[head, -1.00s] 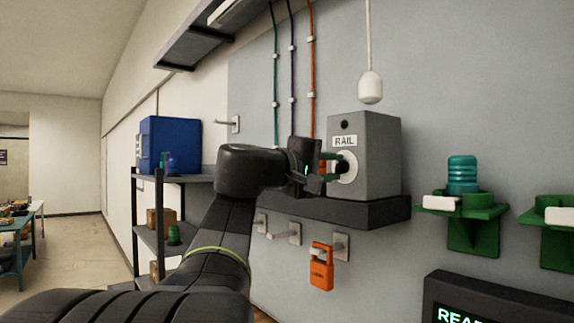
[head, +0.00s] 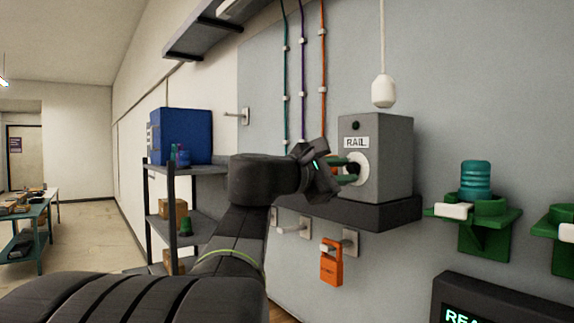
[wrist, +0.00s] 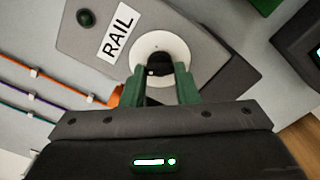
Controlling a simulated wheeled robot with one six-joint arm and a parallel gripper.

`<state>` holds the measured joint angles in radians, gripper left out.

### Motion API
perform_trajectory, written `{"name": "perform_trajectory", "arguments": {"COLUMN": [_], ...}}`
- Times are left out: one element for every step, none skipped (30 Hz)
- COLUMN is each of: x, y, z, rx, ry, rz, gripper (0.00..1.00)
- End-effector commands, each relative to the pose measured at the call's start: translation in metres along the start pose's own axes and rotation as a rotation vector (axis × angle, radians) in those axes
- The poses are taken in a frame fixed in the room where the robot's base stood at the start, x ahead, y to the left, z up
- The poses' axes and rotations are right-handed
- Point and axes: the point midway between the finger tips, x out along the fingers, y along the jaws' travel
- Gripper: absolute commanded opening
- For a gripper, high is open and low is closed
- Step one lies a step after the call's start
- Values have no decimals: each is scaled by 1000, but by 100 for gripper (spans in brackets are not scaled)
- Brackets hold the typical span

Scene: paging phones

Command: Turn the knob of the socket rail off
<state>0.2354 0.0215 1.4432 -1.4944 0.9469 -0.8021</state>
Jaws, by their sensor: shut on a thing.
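The socket rail is a grey box (head: 393,160) with a white RAIL label, standing on a dark ledge on the wall panel. Its face has a white round dial with a black knob, and a small dark green lamp above the label. In the wrist view the knob (wrist: 159,69) sits at the middle of the white dial (wrist: 163,47). My gripper (head: 350,170) reaches the dial from the left. In the wrist view its green fingers (wrist: 160,78) stand on either side of the knob, shut on it. The wrist is rolled, so the box looks tilted there.
A white pull-cord handle (head: 384,91) hangs above the box. An orange padlock (head: 331,266) hangs from a hook below the ledge (head: 385,213). A green bracket (head: 484,228) holding a teal cylinder (head: 476,178) is at right. A shelf with a blue box (head: 181,136) is at left.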

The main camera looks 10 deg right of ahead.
Motion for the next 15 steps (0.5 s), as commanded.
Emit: {"name": "perform_trajectory", "arguments": {"x": [0,0,0,0,0,0,0,0,0,0,0,0,0,0,0], "y": [0,0,0,0,0,0,0,-1,-1,-1,-1,-1,-1,-1,-1], "z": [0,0,0,0,0,0,0,0,-1,-1,-1,-1,-1,-1,-1], "rx": [-24,-39,-55,-67,-78,-89,-97,-104,-112,-117,-121,-125,-127,-129,-130], "ry": [1,1,1,1,1,1,1,1,1,2,2,2,2,2,2], "rz": [-1,-1,-1,-1,-1,-1,-1,-1,-1,-1,-1,-1,-1,-1,-1], "gripper": [4,4,4,4,4,4,4,4,4,4,4,4,4,4,4]}}
